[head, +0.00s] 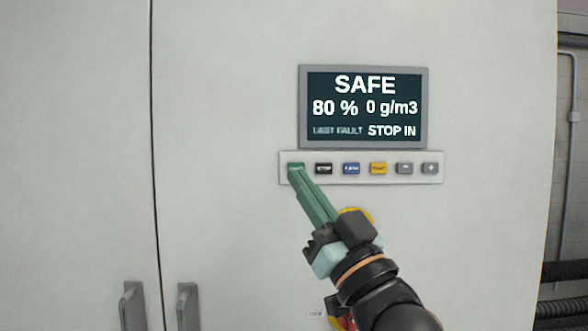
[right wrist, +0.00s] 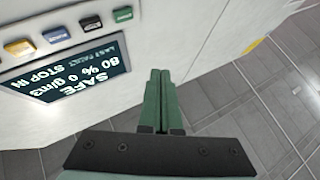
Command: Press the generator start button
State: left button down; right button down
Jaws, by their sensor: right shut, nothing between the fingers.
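The green start button (head: 295,168) is the leftmost in a row on a pale button strip (head: 436,180) on the white cabinet front. My right gripper (head: 300,178) has long green fingers pressed together with nothing between them. In the head view its tips overlap the lower edge of the green button. In the right wrist view the green button (right wrist: 123,14) shows up and left of the fingertips (right wrist: 160,73), with a gap in the picture. I cannot tell whether the tips touch it. My left gripper is not in view.
Black, blue, yellow and grey buttons sit right of the green one. A display (head: 363,106) above reads SAFE, 80 %, 0 g/m3, STOP IN. Two door handles (head: 187,306) stand at lower left. A red and yellow part (head: 336,312) is partly hidden behind my right arm.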

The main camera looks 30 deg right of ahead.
jog(key=shift+w, duration=0.1)
send_near(290, 163)
jog(key=shift+s+a+r+b+x, duration=0.1)
jog(key=shift+a+b+x, duration=0.05)
jog(key=shift+x, duration=0.7)
jog(key=shift+s+a+r+b+x, duration=0.1)
jog(key=shift+a+r+x, duration=0.05)
jog(key=shift+x, duration=0.75)
jog(key=shift+s+a+r+b+x, duration=0.1)
jog(key=shift+b+x, duration=0.05)
jog(key=shift+x, duration=0.7)
jog(key=shift+w+d, duration=0.1)
jog(key=shift+w, duration=0.1)
jog(key=shift+w+d, duration=0.1)
jog(key=shift+w, duration=0.1)
jog(key=shift+w+d, duration=0.2)
jog(key=shift+w, duration=0.15)
dwell(0.5)
jog(key=shift+s, duration=0.1)
jog(key=shift+s+a+p, duration=0.3)
jog(key=shift+s+a, duration=0.1)
jog(key=shift+s, duration=0.2)
